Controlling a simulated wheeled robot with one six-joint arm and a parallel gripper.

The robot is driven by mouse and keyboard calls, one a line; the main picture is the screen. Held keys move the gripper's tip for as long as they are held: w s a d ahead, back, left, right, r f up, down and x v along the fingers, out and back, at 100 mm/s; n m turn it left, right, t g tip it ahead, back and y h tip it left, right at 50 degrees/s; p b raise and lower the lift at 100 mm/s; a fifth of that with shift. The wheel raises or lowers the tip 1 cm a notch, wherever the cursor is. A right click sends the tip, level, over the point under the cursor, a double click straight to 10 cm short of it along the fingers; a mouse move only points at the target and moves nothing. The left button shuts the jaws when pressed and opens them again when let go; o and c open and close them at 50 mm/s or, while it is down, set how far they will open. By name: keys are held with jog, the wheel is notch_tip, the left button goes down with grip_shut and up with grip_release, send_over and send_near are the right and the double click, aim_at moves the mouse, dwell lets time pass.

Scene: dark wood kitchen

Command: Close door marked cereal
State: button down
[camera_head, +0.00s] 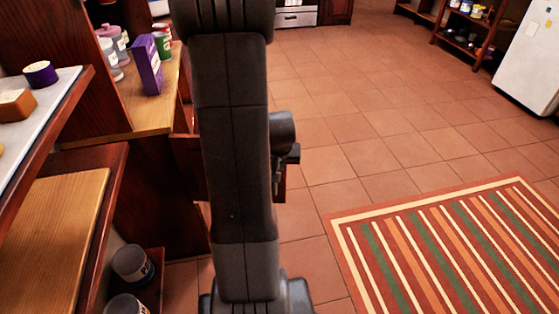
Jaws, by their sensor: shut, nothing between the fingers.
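A dark red-brown wooden panel (187,166), which looks like an open cabinet door, juts out from the cabinet below the counter at the centre left. My arm hides most of it, and a small end shows to the right of the arm. No cereal mark can be read on it. My gripper (278,180) is partly hidden behind my arm and shows at its right edge, close to the panel's outer end. It is shut and holds nothing. I cannot tell whether it touches the panel.
A wooden shelf (140,122) at upper left holds a purple box (148,65) and several containers. Cans (133,264) stand on a low shelf at lower left. A striped rug (455,250) lies at lower right. The tiled floor (375,130) right of my arm is clear.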

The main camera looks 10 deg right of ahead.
jog(key=shift+w+d+f, duration=0.15)
jog(key=shift+w+d, duration=0.1)
jog(key=shift+w, duration=0.8)
jog(key=shift+w+d+f, duration=0.1)
jog(key=shift+w+d, duration=0.1)
jog(key=shift+w, duration=0.8)
jog(key=shift+w+p, duration=0.15)
jog(key=shift+p, duration=0.15)
